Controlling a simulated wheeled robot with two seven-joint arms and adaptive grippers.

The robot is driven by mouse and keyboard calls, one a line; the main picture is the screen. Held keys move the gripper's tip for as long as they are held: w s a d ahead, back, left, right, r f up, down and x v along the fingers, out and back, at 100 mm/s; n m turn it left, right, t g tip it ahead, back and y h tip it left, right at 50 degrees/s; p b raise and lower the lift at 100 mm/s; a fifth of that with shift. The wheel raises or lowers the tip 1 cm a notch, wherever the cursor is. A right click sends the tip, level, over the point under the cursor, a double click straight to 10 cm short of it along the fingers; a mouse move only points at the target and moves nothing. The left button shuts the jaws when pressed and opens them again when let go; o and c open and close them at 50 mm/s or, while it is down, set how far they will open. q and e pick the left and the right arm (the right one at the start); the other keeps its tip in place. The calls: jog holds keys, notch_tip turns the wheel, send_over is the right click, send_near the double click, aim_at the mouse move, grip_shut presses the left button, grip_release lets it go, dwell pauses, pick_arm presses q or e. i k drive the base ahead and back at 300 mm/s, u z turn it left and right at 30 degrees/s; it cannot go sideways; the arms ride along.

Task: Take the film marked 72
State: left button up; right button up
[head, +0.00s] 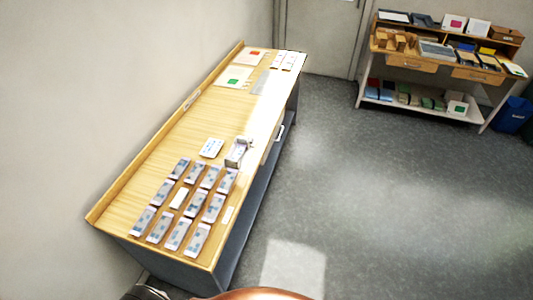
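Several grey-blue film pieces (180,235) with pale ends lie in rows on the near part of the long wooden table (160,165) along the left wall. Their markings are too small to read, so I cannot tell which one is marked 72. A white piece (179,198) lies among them. Neither of my grippers is in view. Only dark and copper-coloured parts, which look like my own body, show at the bottom edge.
A small metallic holder (236,152) and a white card (211,148) lie just beyond the films. Sheets with a red square (254,56) and a green square (233,82) lie farther back. A shelved desk (430,62) and blue bin (512,114) stand at right. The grey floor (390,190) between is clear.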

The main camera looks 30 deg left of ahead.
aim_at(239, 150)
jog(key=z, duration=0.1)
jog(key=i, duration=1.05)
jog(key=u, duration=2.9)
